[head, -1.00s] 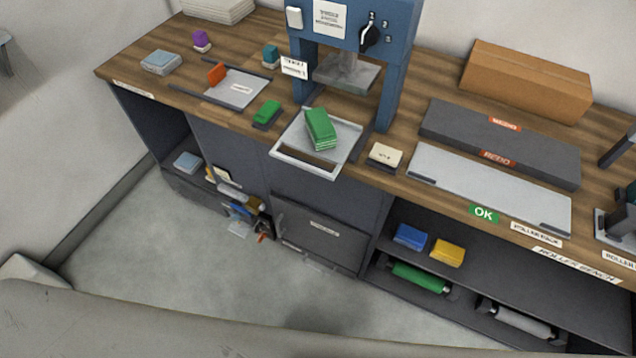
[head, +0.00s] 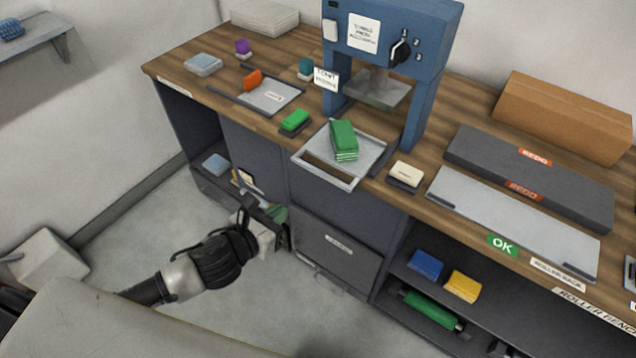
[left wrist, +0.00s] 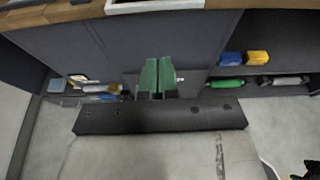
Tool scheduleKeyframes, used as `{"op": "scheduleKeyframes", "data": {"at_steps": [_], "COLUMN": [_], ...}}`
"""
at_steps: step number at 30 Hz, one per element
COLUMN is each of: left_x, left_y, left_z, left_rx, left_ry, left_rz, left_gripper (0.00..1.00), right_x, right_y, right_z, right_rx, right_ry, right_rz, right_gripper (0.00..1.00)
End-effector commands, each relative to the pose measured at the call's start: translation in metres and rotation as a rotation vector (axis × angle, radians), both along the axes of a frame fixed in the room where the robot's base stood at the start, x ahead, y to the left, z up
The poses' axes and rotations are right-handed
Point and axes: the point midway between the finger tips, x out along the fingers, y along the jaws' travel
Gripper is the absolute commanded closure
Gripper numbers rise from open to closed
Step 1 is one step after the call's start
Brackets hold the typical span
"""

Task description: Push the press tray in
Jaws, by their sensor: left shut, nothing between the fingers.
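The press tray (head: 324,174) is a light grey tray with a pale raised frame. It sticks out from under the blue press (head: 428,70), its front over the bench edge. A green stack (head: 344,140) lies on it. Its front edge (left wrist: 150,5) shows at the top of the left wrist view. My left gripper (head: 278,216) is below and in front of the tray, by the cabinet front, not touching the tray. Its two green fingers (left wrist: 157,77) are shut and empty in the left wrist view. My right gripper is not in view.
A green pad (head: 294,121) and a cream block (head: 406,173) flank the tray on the bench. A grey plate (head: 270,95) with an orange block lies left. The floor ahead is clear.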

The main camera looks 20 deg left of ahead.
Motion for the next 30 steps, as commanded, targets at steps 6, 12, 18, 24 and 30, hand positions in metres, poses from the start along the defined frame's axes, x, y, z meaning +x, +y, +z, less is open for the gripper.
{"op": "scheduleKeyframes", "data": {"at_steps": [6,12,18,24,30], "left_x": [0.017,0.054,0.091,0.117,0.126], "left_y": [-0.008,-0.022,-0.036,-0.045,-0.049], "left_z": [0.001,-0.011,-0.024,-0.024,-0.025], "left_rx": [0.023,0.019,0.018,0.019,0.02], "left_ry": [-0.021,-0.02,-0.017,-0.016,-0.017], "left_rz": [-0.014,-0.013,-0.013,-0.013,-0.015], "left_gripper": [1.0,1.0,1.0,1.0,1.0], "right_x": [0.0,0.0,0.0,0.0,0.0], "right_y": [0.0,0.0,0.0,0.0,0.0], "right_z": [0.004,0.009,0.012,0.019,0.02], "right_rx": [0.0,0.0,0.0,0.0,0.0], "right_ry": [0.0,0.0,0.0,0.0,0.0], "right_rz": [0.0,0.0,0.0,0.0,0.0], "right_gripper": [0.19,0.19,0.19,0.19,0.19]}}
